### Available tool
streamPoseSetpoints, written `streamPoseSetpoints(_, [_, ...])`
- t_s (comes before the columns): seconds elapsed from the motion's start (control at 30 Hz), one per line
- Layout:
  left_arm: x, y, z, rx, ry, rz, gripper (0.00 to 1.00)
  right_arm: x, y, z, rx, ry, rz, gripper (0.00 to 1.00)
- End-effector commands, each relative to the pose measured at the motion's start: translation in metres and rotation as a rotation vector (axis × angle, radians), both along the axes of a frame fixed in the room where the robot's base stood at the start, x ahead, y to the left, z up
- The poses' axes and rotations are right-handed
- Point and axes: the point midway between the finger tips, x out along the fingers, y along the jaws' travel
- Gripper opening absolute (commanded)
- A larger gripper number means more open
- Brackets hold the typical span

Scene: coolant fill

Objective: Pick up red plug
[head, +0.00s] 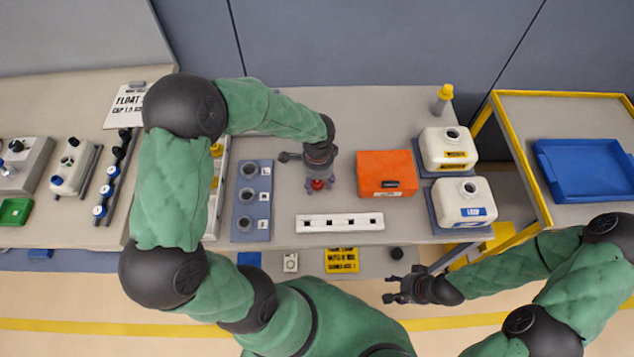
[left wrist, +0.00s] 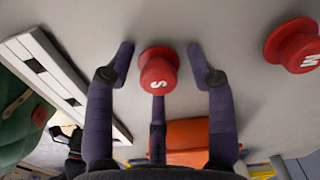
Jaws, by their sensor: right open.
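A red plug marked S (left wrist: 158,72) stands on the table, and part of it shows in the head view (head: 317,185) under my left gripper (head: 318,180). In the left wrist view my left gripper (left wrist: 160,60) is open, with its fingers spread around the S plug and gaps on both sides. A second red plug marked M (left wrist: 294,45) stands to the right in that view; I cannot make it out in the head view. My right gripper (head: 393,288) is open and empty, in front of the table's near edge.
A white strip with square holes (head: 340,223) and an orange box (head: 386,174) lie close by. A blue-grey block with round sockets (head: 250,201) is at left. White jugs (head: 447,149) stand at right, with a blue tray (head: 585,170) beyond.

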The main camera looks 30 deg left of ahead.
Motion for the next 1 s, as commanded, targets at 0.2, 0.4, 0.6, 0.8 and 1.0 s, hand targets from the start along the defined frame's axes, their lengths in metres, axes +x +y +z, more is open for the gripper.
streamPoseSetpoints(0.2, [0.000,0.000,0.000,0.000,0.000,0.000,0.22,0.000,0.000,0.000,0.000,0.000,0.000,0.53])
streamPoseSetpoints(0.4, [0.000,0.000,0.000,0.000,0.000,0.000,0.22,0.000,0.000,0.000,0.000,0.000,0.000,0.53])
streamPoseSetpoints(0.6, [0.000,0.000,0.007,0.001,-0.001,-0.001,0.22,0.000,0.000,0.003,0.000,0.000,0.000,0.53])
streamPoseSetpoints(0.8, [0.001,0.000,0.031,0.001,-0.002,-0.001,0.22,0.000,0.000,0.013,0.000,0.000,0.000,0.53])
streamPoseSetpoints(1.0, [-0.023,-0.015,0.069,0.002,-0.006,-0.003,0.22,0.000,0.000,0.024,0.000,0.000,0.000,0.53])
